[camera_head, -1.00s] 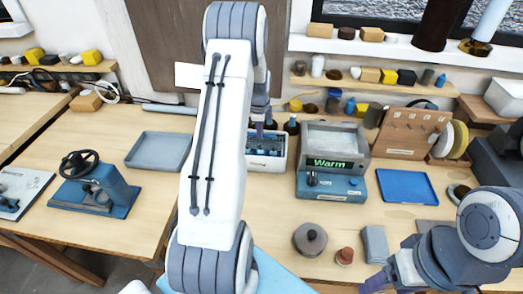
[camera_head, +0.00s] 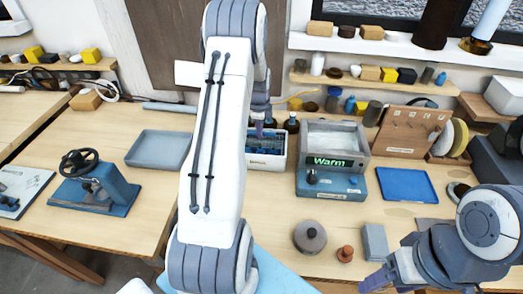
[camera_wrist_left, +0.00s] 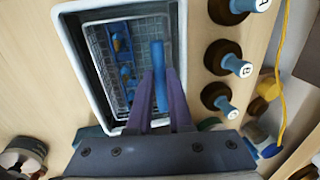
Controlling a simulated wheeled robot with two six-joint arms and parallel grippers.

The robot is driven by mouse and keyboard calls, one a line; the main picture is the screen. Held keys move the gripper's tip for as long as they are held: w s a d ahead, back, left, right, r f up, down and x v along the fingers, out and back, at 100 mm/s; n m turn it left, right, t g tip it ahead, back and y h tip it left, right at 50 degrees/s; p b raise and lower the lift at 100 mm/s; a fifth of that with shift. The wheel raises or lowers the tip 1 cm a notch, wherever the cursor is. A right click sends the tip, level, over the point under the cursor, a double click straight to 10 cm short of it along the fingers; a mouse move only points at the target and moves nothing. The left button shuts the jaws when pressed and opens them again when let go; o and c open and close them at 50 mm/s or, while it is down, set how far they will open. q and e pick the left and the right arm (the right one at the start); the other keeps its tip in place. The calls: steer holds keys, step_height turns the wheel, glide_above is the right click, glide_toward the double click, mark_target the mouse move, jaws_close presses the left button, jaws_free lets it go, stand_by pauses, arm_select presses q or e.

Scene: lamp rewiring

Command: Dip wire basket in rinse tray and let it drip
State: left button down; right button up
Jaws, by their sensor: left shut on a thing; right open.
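A white rectangular tub (camera_head: 267,166), its label too small to read, stands on the bench behind my left arm. It also shows in the left wrist view (camera_wrist_left: 65,50). A wire basket (camera_wrist_left: 97,50) with small blue and orange-brown pieces in it sits inside the tub's walls. My left gripper (camera_wrist_left: 158,80) is shut on the basket's upright blue handle (camera_wrist_left: 158,58), above the tub's near right part. I cannot tell how deep the basket sits or whether liquid covers it. My right gripper (camera_head: 372,282) is open and empty at the front right.
Several dark bottles with blue tops (camera_wrist_left: 228,65) stand close to the tub. A grey device reading "Warm" (camera_head: 330,163) stands right of it. A blue tray (camera_head: 405,186) lies further right, a grey tray (camera_head: 160,151) left. A round lidded pot (camera_head: 309,237) stands in front.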

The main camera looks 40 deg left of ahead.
arm_select(q)
steer(key=shift+r, duration=0.1)
stand_by(0.3)
step_height(320, 180, up, 8)
steer(key=p, duration=0.6)
steer(key=shift+r, duration=0.2)
stand_by(0.8)
steer(key=shift+r+p, duration=1.55)
steer(key=shift+r, duration=0.45)
